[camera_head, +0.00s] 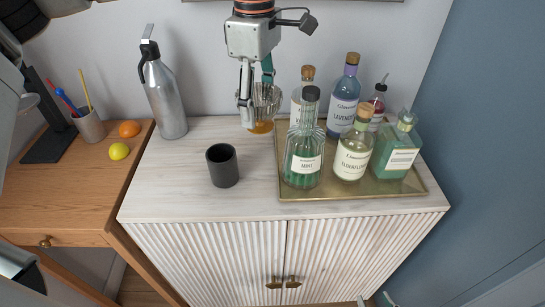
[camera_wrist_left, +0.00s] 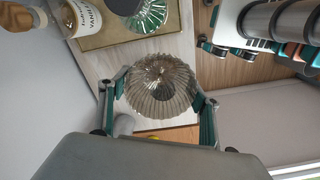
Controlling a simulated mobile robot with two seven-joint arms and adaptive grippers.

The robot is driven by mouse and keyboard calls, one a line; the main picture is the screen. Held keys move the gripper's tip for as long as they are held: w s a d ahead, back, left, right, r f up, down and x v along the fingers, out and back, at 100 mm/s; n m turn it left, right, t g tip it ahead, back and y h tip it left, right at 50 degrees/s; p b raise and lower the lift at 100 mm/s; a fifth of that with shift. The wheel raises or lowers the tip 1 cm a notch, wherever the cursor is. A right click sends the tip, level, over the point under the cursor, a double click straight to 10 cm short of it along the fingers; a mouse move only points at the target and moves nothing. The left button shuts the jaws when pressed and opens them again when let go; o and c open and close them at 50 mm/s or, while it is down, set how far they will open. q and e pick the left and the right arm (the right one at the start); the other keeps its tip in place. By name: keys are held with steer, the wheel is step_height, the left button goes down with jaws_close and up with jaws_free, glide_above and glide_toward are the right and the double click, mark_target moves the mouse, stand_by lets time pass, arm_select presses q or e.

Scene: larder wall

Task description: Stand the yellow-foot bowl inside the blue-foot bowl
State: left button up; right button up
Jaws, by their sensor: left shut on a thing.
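The yellow-foot bowl (camera_head: 265,97) is ribbed clear glass with an amber-yellow foot. My left gripper (camera_head: 256,88) is shut on it, with a finger on either side, near the back of the cabinet top. The bowl (camera_wrist_left: 160,84) fills the space between the two fingers in the left wrist view. I cannot tell whether its foot touches the cabinet top. I do not see the blue-foot bowl in either view. Only what look like fingertips of my right gripper (camera_head: 375,299) show at the bottom edge of the head view; its opening is unclear.
A brass tray (camera_head: 345,194) with several bottles stands close right of the held bowl. A dark cup (camera_head: 222,167) stands front left, and a steel flask (camera_head: 163,92) back left. The front middle of the cabinet top is clear. A lower wooden desk (camera_head: 50,205) adjoins left.

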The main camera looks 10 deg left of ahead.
arm_select(q)
step_height(320, 180, down, 18)
steer(key=shift+r, duration=0.1)
stand_by(0.4)
steer(key=o, duration=1.3)
